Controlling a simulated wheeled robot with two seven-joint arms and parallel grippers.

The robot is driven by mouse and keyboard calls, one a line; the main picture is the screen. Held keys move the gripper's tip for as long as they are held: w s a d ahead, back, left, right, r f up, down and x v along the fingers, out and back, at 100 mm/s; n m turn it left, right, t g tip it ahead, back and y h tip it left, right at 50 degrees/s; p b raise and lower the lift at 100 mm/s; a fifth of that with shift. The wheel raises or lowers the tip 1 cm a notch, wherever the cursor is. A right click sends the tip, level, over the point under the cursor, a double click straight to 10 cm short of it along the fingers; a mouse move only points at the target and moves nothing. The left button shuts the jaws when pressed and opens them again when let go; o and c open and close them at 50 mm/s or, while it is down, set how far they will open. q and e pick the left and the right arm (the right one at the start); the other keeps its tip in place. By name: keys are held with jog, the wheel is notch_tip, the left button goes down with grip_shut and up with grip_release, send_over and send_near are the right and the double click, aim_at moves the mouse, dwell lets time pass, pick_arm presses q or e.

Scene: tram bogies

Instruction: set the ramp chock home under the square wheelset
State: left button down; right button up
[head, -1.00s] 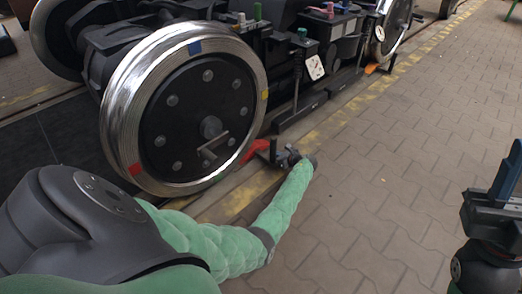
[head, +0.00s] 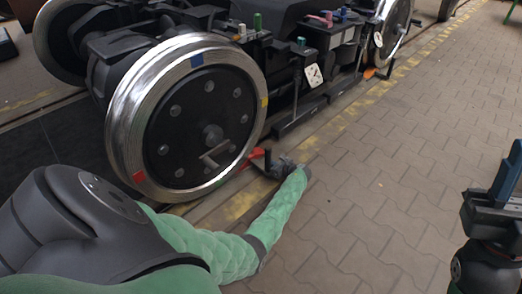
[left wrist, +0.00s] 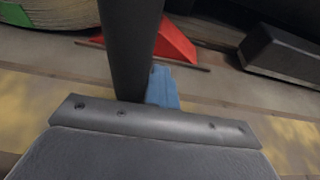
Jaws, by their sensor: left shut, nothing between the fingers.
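The red ramp chock (head: 254,155) lies on the near rail, its low end toward the lower right of the large near wheel (head: 205,130). I cannot tell whether they touch.
A dark low block (head: 299,117) sits along the rail right of the chock. Another wheel (head: 393,25) stands farther back with an orange piece beside it. The paving (head: 390,170) at right is clear.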

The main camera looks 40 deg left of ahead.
pick_arm(q)
jog(key=shift+s, duration=0.3)
jog(key=shift+s+a+p, duration=0.1)
jog(key=shift+s+p, duration=0.5)
jog(key=shift+p, duration=0.25)
dwell(0.5)
jog(key=shift+w+f+b, duration=0.1)
jog(key=shift+w+b, duration=0.4)
jog(key=shift+w, duration=0.15)
jog(key=shift+w+d+b, duration=0.15)
jog(key=shift+w+b, duration=0.5)
jog(key=shift+w, duration=0.5)
jog(key=shift+w+d+b, duration=0.1)
jog(key=shift+w+b, duration=0.5)
jog(key=shift+w, duration=0.5)
